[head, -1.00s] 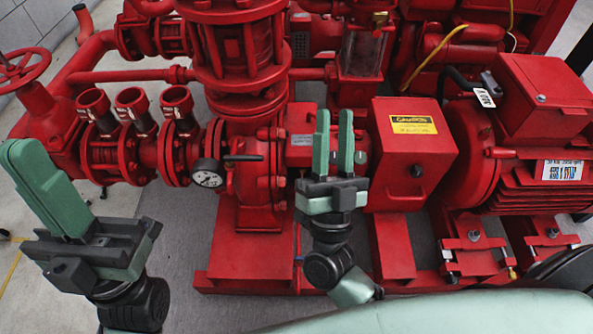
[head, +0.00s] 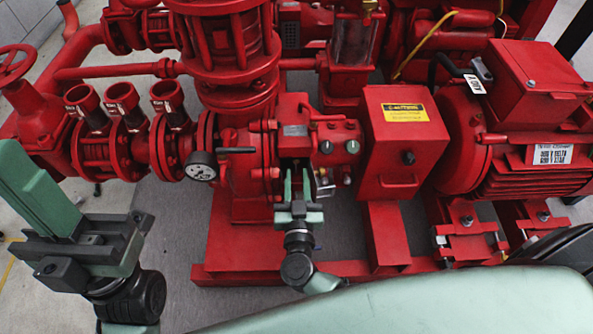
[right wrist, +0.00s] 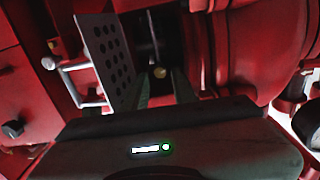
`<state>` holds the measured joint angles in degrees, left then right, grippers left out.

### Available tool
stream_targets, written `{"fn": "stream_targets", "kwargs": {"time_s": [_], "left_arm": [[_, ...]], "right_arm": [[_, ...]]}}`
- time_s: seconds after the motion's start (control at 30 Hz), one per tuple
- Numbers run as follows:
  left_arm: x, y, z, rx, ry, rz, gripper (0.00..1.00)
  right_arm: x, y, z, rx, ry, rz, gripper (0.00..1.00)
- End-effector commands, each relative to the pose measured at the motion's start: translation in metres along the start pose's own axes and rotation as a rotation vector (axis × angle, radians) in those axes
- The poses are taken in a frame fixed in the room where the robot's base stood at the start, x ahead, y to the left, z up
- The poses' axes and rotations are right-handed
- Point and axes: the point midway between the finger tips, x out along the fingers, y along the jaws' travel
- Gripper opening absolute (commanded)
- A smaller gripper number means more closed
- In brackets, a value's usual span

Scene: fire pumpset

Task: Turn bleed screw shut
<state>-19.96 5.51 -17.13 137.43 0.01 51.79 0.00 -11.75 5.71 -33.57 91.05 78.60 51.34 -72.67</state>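A small brass-coloured round piece (right wrist: 159,72), which looks like the bleed screw, sits in a dark recess of the red pump in the right wrist view. It shows in the gap between my right fingertips and appears beyond them; I see no contact. In the head view my right gripper (head: 297,180) is open, its two green fingers pointing into the opening of the red pump casing (head: 240,176).
A perforated plate (right wrist: 108,60) stands just left of my right fingers in the wrist view, with a pale bent handle (right wrist: 75,85) beside it. A pressure gauge (head: 201,166) and a red box with a yellow label (head: 405,135) flank the pump. Grey floor lies in front.

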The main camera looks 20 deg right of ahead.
Motion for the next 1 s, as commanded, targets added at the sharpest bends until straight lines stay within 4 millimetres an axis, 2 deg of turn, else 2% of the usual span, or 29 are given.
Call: {"fn": "stream_targets", "kwargs": {"time_s": [0.1,0.2,0.5,0.53,0.6,0.63,1.0], "left_arm": [[-0.008,0.000,0.002,-0.001,-0.002,0.001,0.00],[-0.009,0.000,0.002,-0.001,-0.003,0.001,0.00],[-0.009,0.001,0.003,-0.002,-0.005,0.003,0.00],[-0.009,0.001,0.003,-0.002,-0.006,0.004,0.00],[-0.010,0.001,0.003,-0.002,-0.006,0.004,0.00],[-0.010,0.001,0.003,-0.002,-0.006,0.003,0.00],[-0.007,0.001,0.002,-0.002,-0.008,0.003,0.00]], "right_arm": [[0.016,0.000,0.001,0.001,0.003,0.001,0.27],[0.024,0.000,0.001,0.001,0.001,0.000,0.27],[0.027,0.000,-0.001,0.000,0.001,0.000,0.27],[0.027,0.000,-0.001,0.000,0.001,0.000,0.24],[0.027,0.000,-0.001,0.001,0.001,0.001,0.04],[0.027,0.001,-0.001,0.001,0.001,0.001,0.00],[0.027,0.001,-0.001,0.033,0.000,0.002,0.00]]}}
